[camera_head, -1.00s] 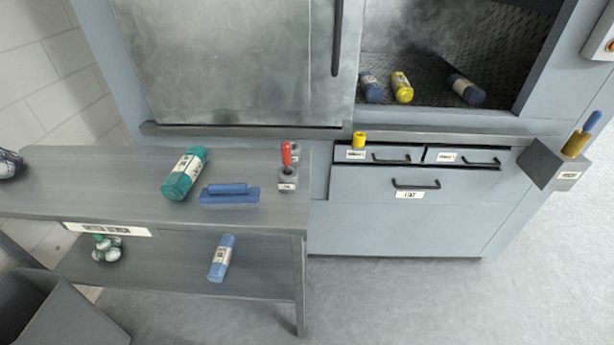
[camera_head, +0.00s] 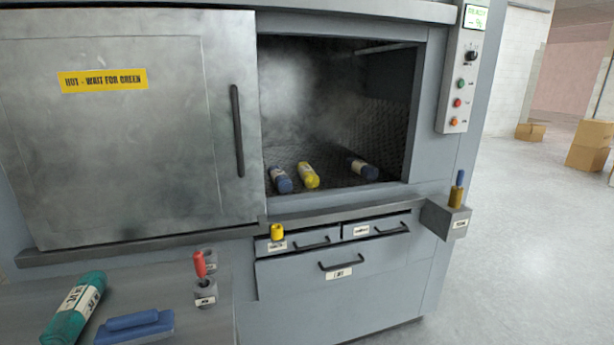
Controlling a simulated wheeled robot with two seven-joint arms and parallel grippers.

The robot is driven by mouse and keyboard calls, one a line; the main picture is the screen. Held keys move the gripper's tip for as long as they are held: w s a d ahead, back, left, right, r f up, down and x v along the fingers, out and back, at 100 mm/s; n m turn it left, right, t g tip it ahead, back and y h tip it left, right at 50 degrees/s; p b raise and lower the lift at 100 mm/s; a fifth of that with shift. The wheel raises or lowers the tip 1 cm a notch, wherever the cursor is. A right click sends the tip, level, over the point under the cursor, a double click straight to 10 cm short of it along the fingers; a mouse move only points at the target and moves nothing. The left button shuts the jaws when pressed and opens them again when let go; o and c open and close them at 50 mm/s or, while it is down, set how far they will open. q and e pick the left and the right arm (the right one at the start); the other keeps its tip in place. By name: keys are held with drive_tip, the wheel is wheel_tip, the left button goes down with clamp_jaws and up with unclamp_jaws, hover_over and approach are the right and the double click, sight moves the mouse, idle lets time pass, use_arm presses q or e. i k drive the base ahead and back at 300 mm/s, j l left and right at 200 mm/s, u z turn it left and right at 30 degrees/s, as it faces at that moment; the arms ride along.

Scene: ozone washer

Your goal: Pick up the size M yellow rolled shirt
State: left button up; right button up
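A yellow rolled shirt (camera_head: 308,176) with a pale label band lies inside the steamy chamber of the washer, near its front opening. Its size marking is too small to read. A blue roll (camera_head: 281,180) lies close on its left, and a darker blue roll (camera_head: 362,169) lies to its right, further apart. Neither of my grippers shows in the head view.
A sliding door (camera_head: 130,130) covers the left part of the washer and carries a yellow sign reading "HOT - WAIT FOR GREEN" (camera_head: 103,80). A ledge and drawers (camera_head: 338,268) sit below the opening. A table with a teal roll (camera_head: 76,306) stands at lower left. A box (camera_head: 446,217) juts out right.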

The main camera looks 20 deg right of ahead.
sight(310, 178)
drive_tip(key=i+l, duration=0.1)
drive_tip(key=l, duration=0.5)
drive_tip(key=i+l, duration=0.1)
drive_tip(key=l, duration=0.45)
drive_tip(key=i+l, duration=0.1)
drive_tip(key=l, duration=0.5)
